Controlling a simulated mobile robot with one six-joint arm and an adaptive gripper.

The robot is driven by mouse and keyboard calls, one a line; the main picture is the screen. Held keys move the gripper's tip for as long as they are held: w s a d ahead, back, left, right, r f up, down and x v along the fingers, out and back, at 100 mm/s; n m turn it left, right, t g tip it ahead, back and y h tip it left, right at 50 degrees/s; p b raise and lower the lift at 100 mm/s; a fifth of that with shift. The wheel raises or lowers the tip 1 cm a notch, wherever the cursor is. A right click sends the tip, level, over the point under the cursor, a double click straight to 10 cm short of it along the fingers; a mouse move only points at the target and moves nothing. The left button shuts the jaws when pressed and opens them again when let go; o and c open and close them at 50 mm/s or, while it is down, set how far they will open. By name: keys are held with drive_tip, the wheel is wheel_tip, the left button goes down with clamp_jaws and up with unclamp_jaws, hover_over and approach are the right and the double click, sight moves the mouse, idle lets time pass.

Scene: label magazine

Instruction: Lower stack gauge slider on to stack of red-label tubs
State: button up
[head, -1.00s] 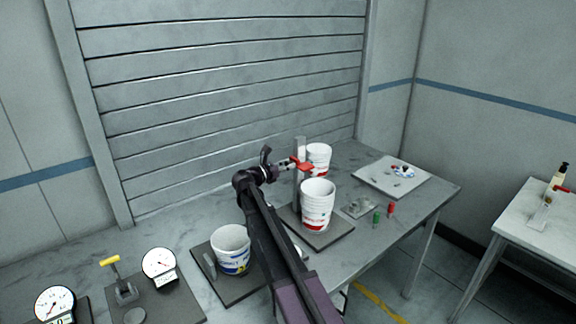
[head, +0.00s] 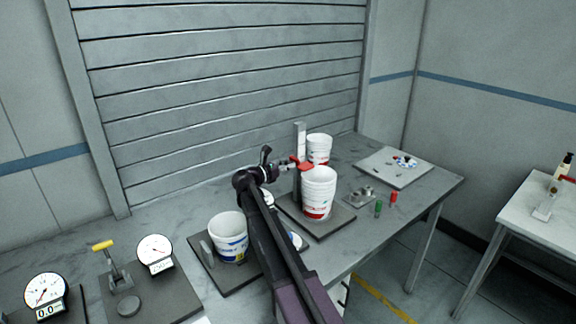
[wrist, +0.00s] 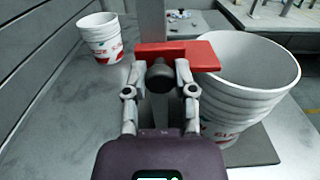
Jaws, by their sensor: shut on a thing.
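The stack gauge is a grey upright post (head: 300,130) with a red slider (head: 307,165). The slider also shows in the wrist view (wrist: 200,53), with a dark knob (wrist: 159,76) facing me. My gripper (wrist: 158,82) is shut on that knob; it also shows in the head view (head: 287,166). The stack of red-label tubs (head: 318,196) stands upright beside the post. In the wrist view the slider's right end overlaps the near left rim of the stack's top tub (wrist: 245,110). I cannot tell whether slider and rim touch.
Another red-label tub stack (head: 319,146) stands behind the post. A blue-label tub (head: 229,238) sits on a dark plate to the left, near dial gauges (head: 155,254). A green (head: 378,208) and a red small item (head: 394,197) lie right of the stack, before a pale board (head: 394,170).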

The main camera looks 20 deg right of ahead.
drive_tip(key=o, duration=0.9)
drive_tip(key=v, duration=1.2)
